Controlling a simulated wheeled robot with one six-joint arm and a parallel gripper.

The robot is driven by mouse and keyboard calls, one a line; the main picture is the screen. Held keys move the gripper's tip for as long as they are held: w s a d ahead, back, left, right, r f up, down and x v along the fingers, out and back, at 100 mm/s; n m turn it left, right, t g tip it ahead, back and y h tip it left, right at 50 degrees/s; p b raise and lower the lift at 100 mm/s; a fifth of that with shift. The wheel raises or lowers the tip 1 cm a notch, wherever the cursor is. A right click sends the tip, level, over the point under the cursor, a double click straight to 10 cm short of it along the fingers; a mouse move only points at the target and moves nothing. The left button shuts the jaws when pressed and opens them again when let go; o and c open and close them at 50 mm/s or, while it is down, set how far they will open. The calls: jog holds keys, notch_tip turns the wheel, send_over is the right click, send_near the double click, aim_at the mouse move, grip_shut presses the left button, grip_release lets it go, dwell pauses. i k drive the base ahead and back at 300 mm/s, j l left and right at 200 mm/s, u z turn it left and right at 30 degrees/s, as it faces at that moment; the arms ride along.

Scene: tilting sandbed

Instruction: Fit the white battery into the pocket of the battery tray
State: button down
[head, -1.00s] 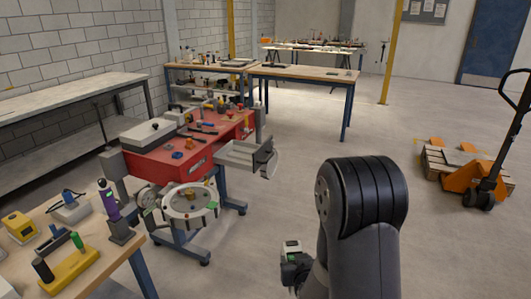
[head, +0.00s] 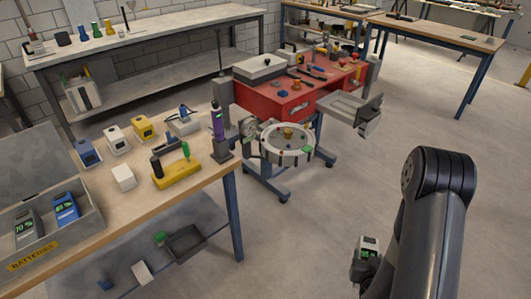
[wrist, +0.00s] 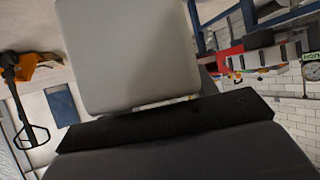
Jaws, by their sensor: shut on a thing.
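The white battery (head: 369,244) shows a small green display on top and is held in my dark gripper (head: 362,268) at the lower right of the head view. In the wrist view the battery is a large pale block (wrist: 130,50), against the black jaw (wrist: 165,122); the other jaw is not clearly seen. The grey tray labelled BATTERIES (head: 85,238) is on the wooden bench at the lower left, well away from my gripper. A dark battery (head: 27,228) and a blue battery (head: 65,208) stand in it. Its empty pocket cannot be made out clearly.
The bench (head: 150,215) also carries a white block (head: 123,177), a yellow holder (head: 177,172) and blue, white and yellow units. A red cart (head: 280,100) with a round table stands beyond. Open floor lies between the bench and my arm.

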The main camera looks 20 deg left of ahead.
aim_at(345, 108)
jog(key=i, duration=0.7)
jog(key=i+u, duration=0.35)
jog(key=i+l+u, duration=0.15)
jog(key=i+u, duration=0.2)
jog(key=u, duration=1.1)
jog(key=k+j, duration=0.05)
